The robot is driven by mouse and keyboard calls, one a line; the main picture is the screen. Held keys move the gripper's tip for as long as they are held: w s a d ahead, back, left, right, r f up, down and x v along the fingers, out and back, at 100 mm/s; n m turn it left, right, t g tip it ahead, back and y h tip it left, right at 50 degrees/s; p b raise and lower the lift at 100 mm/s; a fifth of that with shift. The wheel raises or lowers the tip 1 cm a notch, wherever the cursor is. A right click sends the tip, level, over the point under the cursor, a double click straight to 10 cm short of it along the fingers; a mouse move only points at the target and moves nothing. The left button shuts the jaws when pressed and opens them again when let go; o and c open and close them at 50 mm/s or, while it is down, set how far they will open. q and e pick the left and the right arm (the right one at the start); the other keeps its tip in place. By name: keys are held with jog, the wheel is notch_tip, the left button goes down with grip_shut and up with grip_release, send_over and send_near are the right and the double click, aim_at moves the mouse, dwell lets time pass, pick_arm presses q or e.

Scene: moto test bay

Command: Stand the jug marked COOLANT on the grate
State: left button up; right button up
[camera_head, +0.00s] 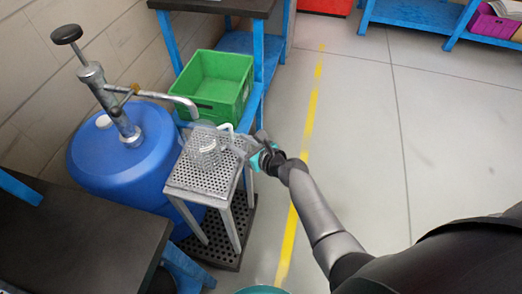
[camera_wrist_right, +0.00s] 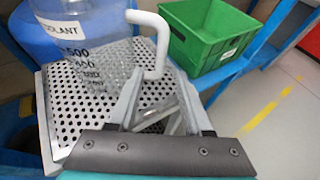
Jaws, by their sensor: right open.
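The clear jug (camera_head: 205,150) stands upright on the perforated grey grate (camera_head: 189,178). In the right wrist view the jug (camera_wrist_right: 92,62) shows a label ending in "OLANT", dark volume figures and a white handle (camera_wrist_right: 160,40) that faces my gripper. My right gripper (camera_head: 243,144) is at the jug's right side. In the wrist view its two fingers (camera_wrist_right: 162,92) are apart, close to the handle's lower end; whether they touch it I cannot tell. The grate (camera_wrist_right: 62,105) lies under the jug. My left gripper is not in view.
A blue drum (camera_head: 120,165) with a hand pump (camera_head: 95,80) stands left of the grate, its spout reaching towards the jug. A green crate (camera_head: 215,85) sits behind. A dark bench (camera_head: 85,235) is at front left. Floor right of the yellow line (camera_head: 311,110) is clear.

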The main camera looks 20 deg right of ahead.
pick_arm(q)
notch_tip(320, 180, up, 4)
jog(key=p, duration=0.4)
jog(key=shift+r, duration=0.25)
pick_arm(e)
jog(key=v, duration=1.3)
jog(key=shift+s+d, duration=0.15)
jog(key=shift+s, duration=0.15)
jog(key=shift+r, duration=0.1)
jog(key=s+a+f+n+g+h, duration=0.1)
jog(key=s+f+n+g, duration=0.2)
jog(key=s+f+n, duration=0.55)
jog(key=s+f+n+g+h, duration=0.1)
jog(key=s+f+n+g, duration=0.3)
jog(key=f, duration=0.7)
jog(key=s+d+f+n+g+h, duration=0.1)
jog(key=s+f+n, duration=0.4)
jog(key=s+n, duration=0.6)
jog(key=s+d+f+n+g+h, duration=0.2)
jog(key=s+f+n, duration=0.3)
jog(key=s+n, duration=0.5)
jog(key=shift+s+d+f+n+g, duration=0.2)
jog(key=shift+s+d+n+g, duration=0.15)
jog(key=shift+g, duration=0.35)
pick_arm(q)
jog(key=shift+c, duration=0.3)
pick_arm(e)
jog(key=shift+a, duration=0.1)
